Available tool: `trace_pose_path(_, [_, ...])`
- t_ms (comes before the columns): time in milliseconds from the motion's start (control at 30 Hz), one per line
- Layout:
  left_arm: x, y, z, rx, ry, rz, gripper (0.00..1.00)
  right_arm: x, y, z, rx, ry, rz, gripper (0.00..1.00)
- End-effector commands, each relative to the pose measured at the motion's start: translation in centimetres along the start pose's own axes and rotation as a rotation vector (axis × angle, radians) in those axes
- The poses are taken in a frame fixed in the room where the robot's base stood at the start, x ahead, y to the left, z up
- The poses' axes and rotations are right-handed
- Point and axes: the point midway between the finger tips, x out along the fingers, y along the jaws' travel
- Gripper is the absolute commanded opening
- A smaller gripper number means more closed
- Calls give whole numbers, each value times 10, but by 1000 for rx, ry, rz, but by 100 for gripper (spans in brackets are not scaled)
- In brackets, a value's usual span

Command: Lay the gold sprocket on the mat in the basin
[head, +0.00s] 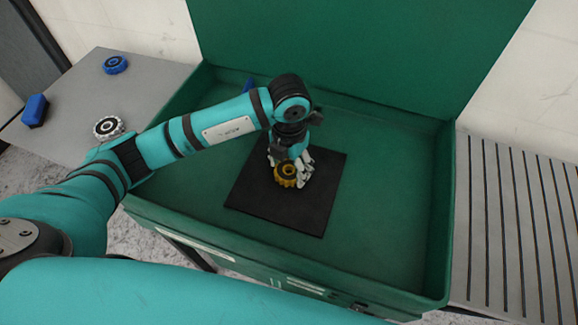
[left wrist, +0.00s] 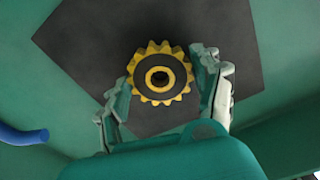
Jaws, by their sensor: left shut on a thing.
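The gold sprocket (head: 286,174) is a toothed yellow ring with a dark face and a hub hole. My left gripper (head: 292,168) is shut on it over the black mat (head: 262,196). In the left wrist view the sprocket (left wrist: 160,74) sits between the two fingers of my gripper (left wrist: 166,82), with the mat (left wrist: 85,30) behind it. I cannot tell whether the sprocket touches the mat. The mat lies flat on the floor of the green basin (head: 385,215). My right gripper is not in view.
A grey table (head: 65,100) at the left holds a blue wheel-like part (head: 115,65), a blue block (head: 35,110) and a silver sprocket (head: 108,127). A blue thing (head: 248,85), partly hidden by my arm, is in the basin. A slatted grey surface (head: 515,220) is at the right.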

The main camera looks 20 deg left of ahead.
Motion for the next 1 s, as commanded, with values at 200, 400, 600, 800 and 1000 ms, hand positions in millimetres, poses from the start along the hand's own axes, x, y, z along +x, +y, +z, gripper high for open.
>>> trace_pose_path(200, [13, 0, 0, 0, -2, 0, 16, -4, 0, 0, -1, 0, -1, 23])
trace_pose_path(400, [16, 0, 0, 0, -2, 0, 16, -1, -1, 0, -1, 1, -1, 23])
trace_pose_path(600, [17, 0, 0, 0, 0, 0, 85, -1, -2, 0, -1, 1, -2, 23])
trace_pose_path(800, [16, 0, 0, 0, 0, 0, 89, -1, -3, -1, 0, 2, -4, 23])
trace_pose_path(1000, [11, 0, 0, 0, -2, 0, 89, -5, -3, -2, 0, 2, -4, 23])
